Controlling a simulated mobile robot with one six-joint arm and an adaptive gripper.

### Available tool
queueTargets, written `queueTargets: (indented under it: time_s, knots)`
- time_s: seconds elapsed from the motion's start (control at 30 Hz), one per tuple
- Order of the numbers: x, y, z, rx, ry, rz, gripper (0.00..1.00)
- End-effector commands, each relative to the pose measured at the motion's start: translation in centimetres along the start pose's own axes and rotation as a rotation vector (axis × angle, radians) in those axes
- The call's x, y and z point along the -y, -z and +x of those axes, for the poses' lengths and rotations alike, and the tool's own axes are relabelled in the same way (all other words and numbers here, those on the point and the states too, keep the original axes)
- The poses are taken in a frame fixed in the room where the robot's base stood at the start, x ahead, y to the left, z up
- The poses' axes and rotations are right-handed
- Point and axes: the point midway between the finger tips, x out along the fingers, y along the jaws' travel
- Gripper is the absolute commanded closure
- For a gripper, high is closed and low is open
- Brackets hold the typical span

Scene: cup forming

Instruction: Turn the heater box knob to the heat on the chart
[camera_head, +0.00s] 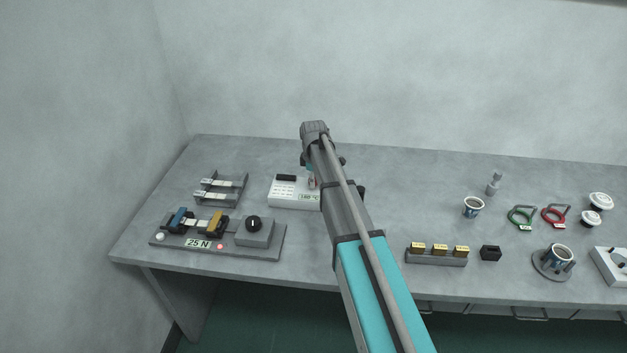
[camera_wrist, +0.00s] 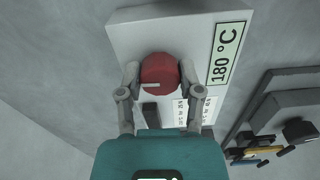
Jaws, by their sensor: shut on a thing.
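The heater box is the white box (camera_head: 283,196) on the left half of the table; it also fills the top of the wrist view (camera_wrist: 196,45). Its display (camera_wrist: 230,52) reads 180 °C. My gripper (camera_wrist: 160,76) is shut on the round red knob (camera_wrist: 158,70), one finger on each side. A short white mark shows on the knob, near its lower left edge in the wrist view. Small printed labels (camera_wrist: 189,112) show below the knob, too small to read surely; I cannot tell whether they are the chart. In the head view my arm partly hides the box.
Left of the box are a rack (camera_head: 220,190) with strips and a grey fixture (camera_head: 170,240) with a black dial and a 25 N label. Right are a block (camera_head: 436,259) with yellow-topped pieces, a paper cup (camera_head: 473,207), and green and red rings.

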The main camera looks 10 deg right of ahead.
Motion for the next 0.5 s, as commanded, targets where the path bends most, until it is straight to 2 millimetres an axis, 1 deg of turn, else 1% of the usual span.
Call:
queueTargets:
  time_s: [0.27,0.5]
  knots:
    - [0.03,-0.01,0.01,0.0,0.0,0.174,1.0]
    - [0.04,0.0,0.02,0.001,0.0,0.39,1.0]
